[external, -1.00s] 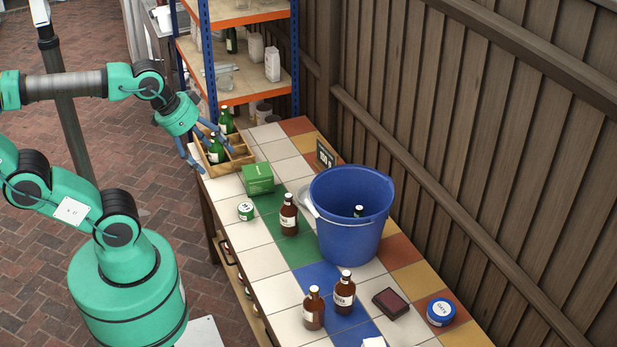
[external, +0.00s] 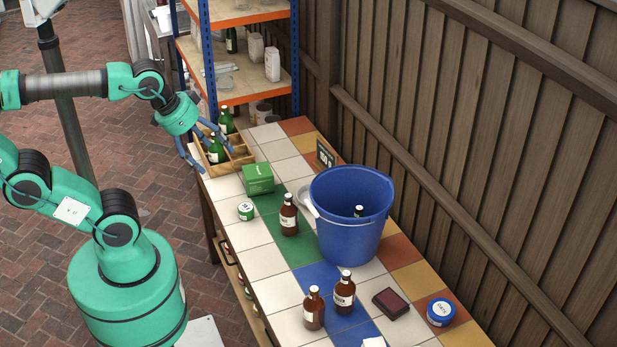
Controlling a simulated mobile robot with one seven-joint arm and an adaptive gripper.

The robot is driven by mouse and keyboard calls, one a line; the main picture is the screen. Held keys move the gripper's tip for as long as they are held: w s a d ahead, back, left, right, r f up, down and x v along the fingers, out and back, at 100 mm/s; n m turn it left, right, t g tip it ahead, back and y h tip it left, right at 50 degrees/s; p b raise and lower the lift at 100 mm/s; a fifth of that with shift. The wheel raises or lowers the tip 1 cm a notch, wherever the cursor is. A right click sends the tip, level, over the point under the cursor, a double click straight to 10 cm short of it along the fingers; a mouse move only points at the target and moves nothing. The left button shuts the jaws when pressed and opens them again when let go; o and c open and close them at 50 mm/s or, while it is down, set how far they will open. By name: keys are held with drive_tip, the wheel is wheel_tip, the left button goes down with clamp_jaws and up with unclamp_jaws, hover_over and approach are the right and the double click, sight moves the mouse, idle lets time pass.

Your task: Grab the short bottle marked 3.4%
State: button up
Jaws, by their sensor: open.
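Three brown bottles with pale labels stand upright on the tiled table: one on the green tiles (external: 289,216), and two close together near the front, a left one (external: 313,309) and a right one (external: 343,293). Green bottles stand in a wooden crate (external: 243,158) at the table's far left end, a nearer one (external: 216,151) and a farther one (external: 226,122). A dark bottle top (external: 359,211) shows inside the blue bucket. I cannot read 3.4% on any label. My gripper (external: 213,159) is open at the crate, its blue fingers spread about the nearer green bottle; contact is unclear.
The blue bucket (external: 347,240) stands mid-table. A green box (external: 258,178), a small round tin (external: 246,211), a dark red block (external: 391,303) and a blue tin (external: 440,312) lie around. The shelf rack (external: 245,97) rises behind the crate; a wooden fence (external: 470,150) borders the right.

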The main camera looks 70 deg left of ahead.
drive_tip(key=shift+w, duration=0.1)
idle(0.7)
drive_tip(key=g, duration=0.6)
hover_over(314, 298)
drive_tip(key=a, duration=0.2)
drive_tip(key=f, duration=3.2)
drive_tip(key=shift+w+d+f, duration=0.25)
drive_tip(key=shift+w+f, duration=0.05)
drive_tip(key=shift+w, duration=0.05)
drive_tip(key=shift+d+f, duration=0.2)
drive_tip(key=shift+f, duration=0.15)
drive_tip(key=shift+f+b, duration=0.75)
drive_tip(key=shift+f, duration=3.55)
